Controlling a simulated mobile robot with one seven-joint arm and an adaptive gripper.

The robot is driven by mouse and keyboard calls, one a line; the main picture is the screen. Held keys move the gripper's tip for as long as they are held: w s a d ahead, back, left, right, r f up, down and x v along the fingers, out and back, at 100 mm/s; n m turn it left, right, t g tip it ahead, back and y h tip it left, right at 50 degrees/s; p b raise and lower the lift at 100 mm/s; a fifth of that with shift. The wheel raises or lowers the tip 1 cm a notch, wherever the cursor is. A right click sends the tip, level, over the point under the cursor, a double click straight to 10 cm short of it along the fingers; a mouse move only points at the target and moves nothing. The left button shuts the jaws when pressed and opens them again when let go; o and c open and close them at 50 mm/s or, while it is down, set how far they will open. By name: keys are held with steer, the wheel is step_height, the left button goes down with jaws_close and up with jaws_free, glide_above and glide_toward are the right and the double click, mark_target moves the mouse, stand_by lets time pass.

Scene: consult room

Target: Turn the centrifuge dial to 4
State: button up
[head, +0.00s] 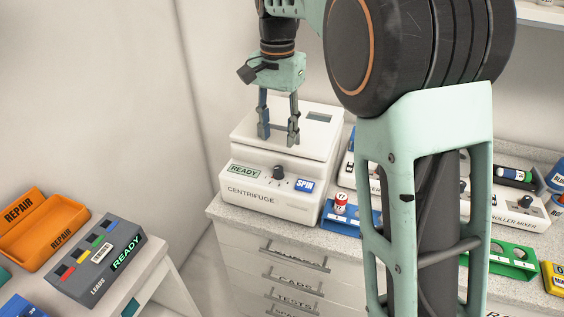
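The white centrifuge (245,193) stands on the counter with its lid (313,146) down. Its front panel has a small black dial (278,172) between a green READY label (244,170) and a blue SPIN button (305,185). The marks around the dial are too small to read, so I cannot tell its setting. My gripper (279,138) points down in front of the lid, above the dial in the picture. Its two fingers are apart, with nothing visible held between them. The dial is in plain view and looks clear of the fingers.
Right of the centrifuge, a blue rack (367,222) holds a red-capped vial (341,203). Further right are a roller mixer (515,206) and a green rack (512,258). An orange REPAIR bin (40,232) and a grey LEADS box (97,258) sit on the left table. Drawers (290,258) lie below the counter.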

mark_target(279, 168)
step_height(279, 168, down, 10)
steer(key=shift+f, duration=0.15)
steer(key=shift+c, duration=0.3)
jaws_close()
